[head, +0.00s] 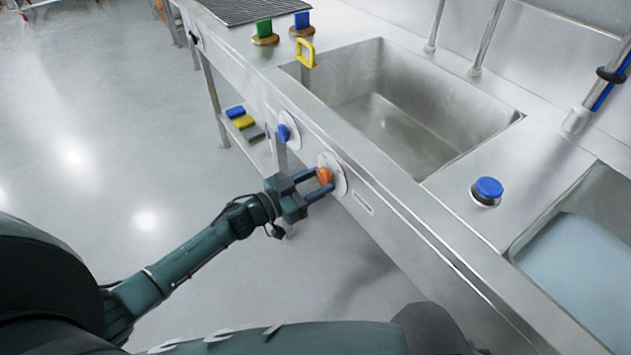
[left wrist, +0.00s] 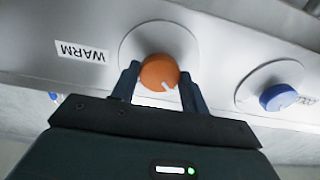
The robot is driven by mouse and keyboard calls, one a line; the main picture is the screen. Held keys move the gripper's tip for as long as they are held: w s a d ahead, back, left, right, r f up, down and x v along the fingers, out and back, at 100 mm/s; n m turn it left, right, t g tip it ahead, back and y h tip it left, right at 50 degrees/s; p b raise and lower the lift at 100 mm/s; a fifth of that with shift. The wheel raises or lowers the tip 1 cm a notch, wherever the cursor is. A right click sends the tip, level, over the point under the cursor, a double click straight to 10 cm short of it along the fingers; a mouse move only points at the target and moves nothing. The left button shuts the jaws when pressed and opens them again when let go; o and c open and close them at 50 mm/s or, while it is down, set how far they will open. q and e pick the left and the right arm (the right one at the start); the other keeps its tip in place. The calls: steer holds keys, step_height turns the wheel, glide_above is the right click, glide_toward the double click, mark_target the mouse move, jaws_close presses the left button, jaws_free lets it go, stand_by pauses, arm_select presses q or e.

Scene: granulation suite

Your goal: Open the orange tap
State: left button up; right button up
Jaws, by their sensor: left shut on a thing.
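The orange tap (head: 325,175) is a round knob on a pale disc on the front panel of the steel sink unit. It also shows in the left wrist view (left wrist: 158,74), with a white pointer mark at its lower right. My left gripper (head: 318,182) has one finger on each side of the knob and is shut on it. In the left wrist view the gripper (left wrist: 160,88) reaches the knob from below. A label reading WARM (left wrist: 80,51) is beside the disc. My right gripper is not in view.
A blue knob (head: 283,133) sits on its own disc farther along the panel. The empty steel basin (head: 385,120) is behind the panel. Floor at left is clear.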

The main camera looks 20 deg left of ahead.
arm_select(q)
steer(key=shift+c, duration=0.6)
steer(key=shift+m, duration=0.3)
steer(key=m+b, duration=0.1)
steer(key=m, duration=0.4)
steer(key=shift+m, duration=0.3)
steer(key=m+b, duration=0.1)
steer(key=m, duration=0.5)
steer(key=shift+a+b, duration=0.1)
steer(key=shift+b, duration=0.25)
steer(key=m+b, duration=0.1)
steer(key=m, duration=0.1)
steer(key=shift+m, duration=1.1)
steer(key=shift+m+b, duration=0.45)
steer(key=shift+m, duration=0.35)
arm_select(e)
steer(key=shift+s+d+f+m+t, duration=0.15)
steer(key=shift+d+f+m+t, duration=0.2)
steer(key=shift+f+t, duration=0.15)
arm_select(q)
steer(key=o, duration=1)
steer(key=shift+r, duration=0.1)
